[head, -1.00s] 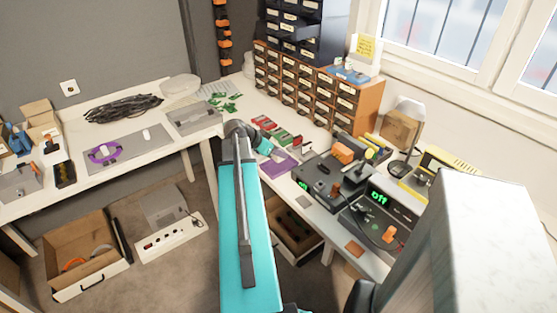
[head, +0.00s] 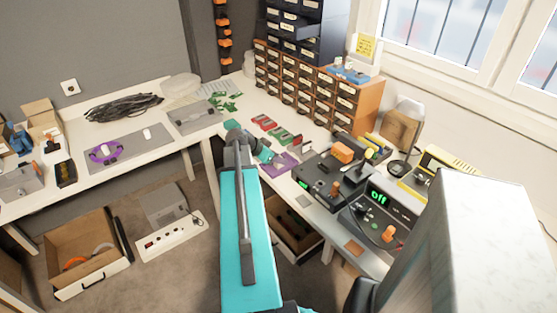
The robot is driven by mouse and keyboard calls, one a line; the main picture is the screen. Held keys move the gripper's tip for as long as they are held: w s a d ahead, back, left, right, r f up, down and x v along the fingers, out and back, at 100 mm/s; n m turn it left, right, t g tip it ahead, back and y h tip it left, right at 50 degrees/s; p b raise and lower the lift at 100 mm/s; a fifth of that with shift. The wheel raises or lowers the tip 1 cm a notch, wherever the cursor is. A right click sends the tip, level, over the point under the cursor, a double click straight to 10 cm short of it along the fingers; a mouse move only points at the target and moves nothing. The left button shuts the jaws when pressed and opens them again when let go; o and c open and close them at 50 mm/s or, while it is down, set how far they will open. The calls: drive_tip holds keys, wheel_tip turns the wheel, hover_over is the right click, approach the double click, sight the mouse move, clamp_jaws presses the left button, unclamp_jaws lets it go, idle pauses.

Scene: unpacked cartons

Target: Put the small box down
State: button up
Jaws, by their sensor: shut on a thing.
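My gripper (head: 272,157) is at the end of the teal arm, over the workbench beside the purple mat (head: 281,166). It is small in the head view and partly hidden by my wrist. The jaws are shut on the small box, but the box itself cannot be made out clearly. I cannot tell whether it touches the bench.
Red and green trays (head: 277,133) lie just behind my gripper. A dark soldering station (head: 325,176) stands to the right, and a wooden drawer cabinet (head: 318,95) at the back. A white side table (head: 150,160) is at left. An open carton (head: 92,285) is on the floor.

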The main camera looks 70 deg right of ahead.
drive_tip(key=o, duration=0.8)
drive_tip(key=shift+r, duration=0.15)
drive_tip(key=shift+a, duration=0.1)
drive_tip(key=b+v, duration=0.1)
drive_tip(key=v, duration=1.1)
